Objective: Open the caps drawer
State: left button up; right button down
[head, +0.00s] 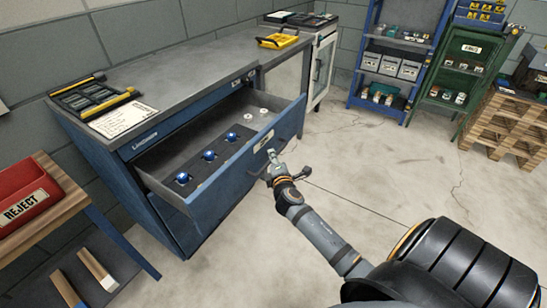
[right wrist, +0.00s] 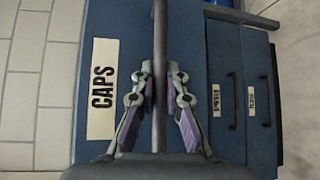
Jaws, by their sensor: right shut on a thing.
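The caps drawer (head: 225,180) of the blue cabinet stands pulled out, with its inside showing in the head view. A row of blue-topped pieces (head: 208,155) and a few white round pieces (head: 250,116) sit in it. In the right wrist view its front carries a white label reading CAPS (right wrist: 102,88). My right gripper (head: 273,160) is at the drawer front; in the wrist view its fingers (right wrist: 160,78) are shut on the drawer's bar handle (right wrist: 160,35), one on each side. My left gripper is not in view.
Two more labelled blue fronts with handles (right wrist: 231,100) show beside the drawer in the wrist view. A red REJECT bin (head: 25,190) stands on a wooden bench at left. Blue shelves (head: 395,60) and wooden pallets (head: 505,125) stand at the back. The floor before the drawer is clear.

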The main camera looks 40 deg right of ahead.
jog(key=shift+s, duration=0.15)
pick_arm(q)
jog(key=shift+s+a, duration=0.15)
pick_arm(e)
jog(key=c, duration=1.7)
grip_release()
jog(key=shift+o, duration=0.2)
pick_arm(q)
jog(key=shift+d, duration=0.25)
pick_arm(e)
jog(key=v, duration=1.2)
jog(key=shift+f, duration=0.1)
